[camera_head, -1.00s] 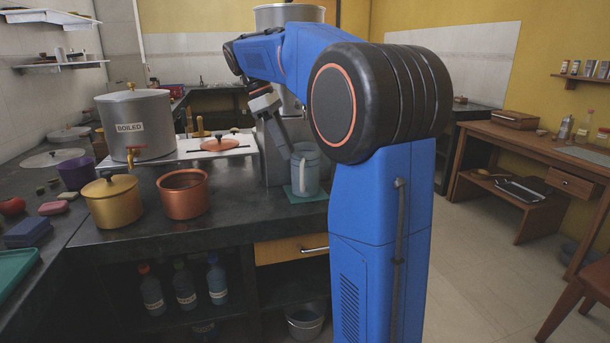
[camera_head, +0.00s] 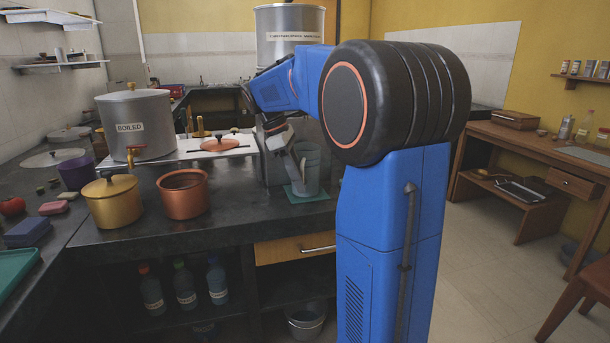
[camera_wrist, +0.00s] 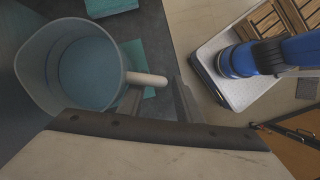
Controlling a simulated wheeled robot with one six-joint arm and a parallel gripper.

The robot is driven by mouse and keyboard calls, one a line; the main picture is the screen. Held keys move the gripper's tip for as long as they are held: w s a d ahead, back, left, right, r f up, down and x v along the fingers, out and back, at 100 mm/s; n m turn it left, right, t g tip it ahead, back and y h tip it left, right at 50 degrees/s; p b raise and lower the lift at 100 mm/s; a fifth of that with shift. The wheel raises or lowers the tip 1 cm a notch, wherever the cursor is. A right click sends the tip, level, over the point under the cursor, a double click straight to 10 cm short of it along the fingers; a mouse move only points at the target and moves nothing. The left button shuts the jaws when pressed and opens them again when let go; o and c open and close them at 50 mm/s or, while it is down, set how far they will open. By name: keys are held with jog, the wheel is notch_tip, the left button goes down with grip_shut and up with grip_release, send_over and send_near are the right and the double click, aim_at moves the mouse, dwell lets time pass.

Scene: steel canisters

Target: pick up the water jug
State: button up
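The water jug (camera_head: 311,172) is a pale, see-through jug standing upright on a teal mat (camera_head: 309,198) at the counter's front edge. In the wrist view I look down into the jug (camera_wrist: 43,62), which looks bluish inside. Its pale handle (camera_wrist: 148,79) points right, towards my fingers. My gripper (camera_wrist: 158,101) is open, with its two fingers apart close to the handle. I cannot tell whether either finger touches it. In the head view my gripper (camera_head: 296,164) is at the jug's left side and partly covers it.
A large pot marked BOILED (camera_head: 135,128), a gold lidded pot (camera_head: 112,204) and a copper pot (camera_head: 183,197) stand left of the jug. A tall steel canister (camera_head: 290,22) stands behind it. The counter between copper pot and mat is clear.

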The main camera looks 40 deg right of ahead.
grip_shut()
dwell(1.4)
